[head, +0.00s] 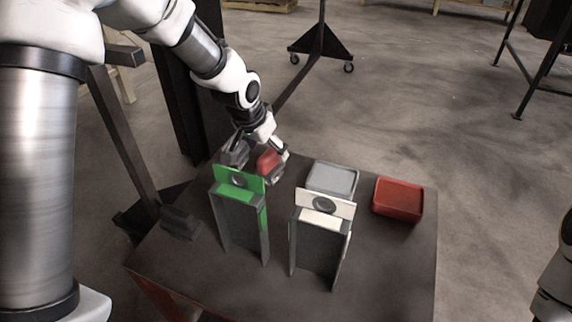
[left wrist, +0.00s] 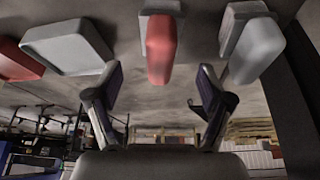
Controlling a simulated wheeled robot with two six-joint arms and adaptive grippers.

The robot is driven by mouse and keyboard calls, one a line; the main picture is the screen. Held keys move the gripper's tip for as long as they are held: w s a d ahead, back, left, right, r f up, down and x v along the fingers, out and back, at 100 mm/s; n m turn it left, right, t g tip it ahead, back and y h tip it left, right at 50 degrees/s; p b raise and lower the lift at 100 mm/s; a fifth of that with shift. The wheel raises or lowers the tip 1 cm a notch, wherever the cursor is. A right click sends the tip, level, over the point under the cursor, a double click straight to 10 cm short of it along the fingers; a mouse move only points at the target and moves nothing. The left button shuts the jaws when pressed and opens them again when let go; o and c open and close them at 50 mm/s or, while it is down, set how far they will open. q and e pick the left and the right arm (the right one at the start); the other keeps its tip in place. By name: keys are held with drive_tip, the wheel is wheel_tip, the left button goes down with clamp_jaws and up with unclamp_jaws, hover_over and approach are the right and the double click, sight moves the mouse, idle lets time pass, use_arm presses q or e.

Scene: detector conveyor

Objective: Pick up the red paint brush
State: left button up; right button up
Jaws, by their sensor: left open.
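The red paint brush (head: 268,160) is at the back left of the dark table, behind the green-topped stand. In the left wrist view the brush (left wrist: 160,52) shows as a red block on a grey holder, between and beyond the two fingers. My left gripper (head: 262,150) is open at the brush and partly hides it. In the left wrist view the gripper (left wrist: 161,88) has its fingers spread on either side, with visible gaps to the brush. My right gripper is not in view.
A green-topped stand (head: 240,181) and a white-topped stand (head: 322,205) rise at the front. A grey tray (head: 333,178) and a red tray (head: 398,198) sit to the right. In the left wrist view a pale block (left wrist: 258,52) is beside the brush. The table's right front is clear.

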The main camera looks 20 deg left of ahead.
sight(272, 164)
use_arm(q)
drive_tip(key=x, duration=0.7)
drive_tip(key=shift+s+a+f, duration=0.1)
drive_tip(key=shift+s, duration=0.1)
drive_tip(key=shift+s, duration=0.1)
drive_tip(key=c, duration=1.3)
